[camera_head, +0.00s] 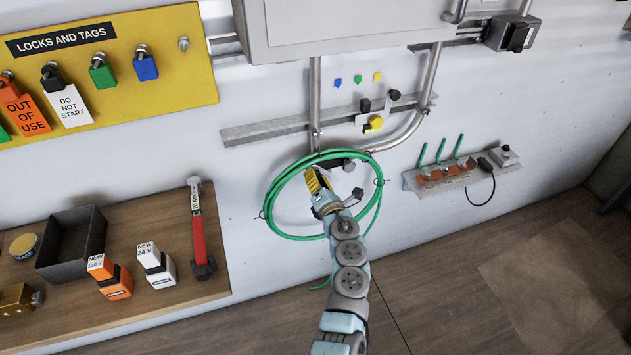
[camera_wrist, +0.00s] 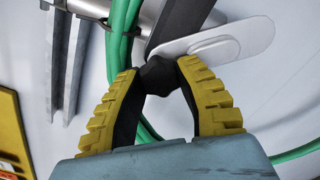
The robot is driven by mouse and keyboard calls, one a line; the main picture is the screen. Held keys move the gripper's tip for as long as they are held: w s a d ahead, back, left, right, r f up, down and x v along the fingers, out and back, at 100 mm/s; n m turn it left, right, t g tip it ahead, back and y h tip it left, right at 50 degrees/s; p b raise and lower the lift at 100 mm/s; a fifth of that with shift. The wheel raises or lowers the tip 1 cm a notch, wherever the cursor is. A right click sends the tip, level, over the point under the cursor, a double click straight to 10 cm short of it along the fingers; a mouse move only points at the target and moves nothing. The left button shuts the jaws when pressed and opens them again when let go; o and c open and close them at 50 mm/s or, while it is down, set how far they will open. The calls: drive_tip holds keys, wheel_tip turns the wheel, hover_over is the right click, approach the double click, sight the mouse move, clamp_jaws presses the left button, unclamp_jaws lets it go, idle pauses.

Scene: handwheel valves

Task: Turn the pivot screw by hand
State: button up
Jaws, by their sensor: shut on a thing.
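My gripper (camera_wrist: 160,82) is shut on a small dark knob (camera_wrist: 158,74), which looks like the pivot screw's head. Its yellow ribbed fingers press on it from both sides. A dark bar (camera_wrist: 182,20) and a pale rounded plate (camera_wrist: 228,40) meet at the knob. In the head view my gripper (camera_head: 317,180) is at the wall, inside the green hose loop; the knob is hidden there behind the fingers. I cannot tell from one moment whether the screw is turning.
The green hose coil (camera_head: 273,204) surrounds my gripper. Metal conduit (camera_head: 315,105) and a grey rail (camera_head: 265,130) lie above.

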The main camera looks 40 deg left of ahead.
drive_tip(key=shift+r, duration=0.1)
drive_tip(key=o, duration=1)
drive_tip(key=shift+c, duration=0.2)
drive_tip(key=shift+d, duration=0.15)
drive_tip(key=shift+p+v, duration=0.55)
drive_tip(key=shift+v, duration=0.35)
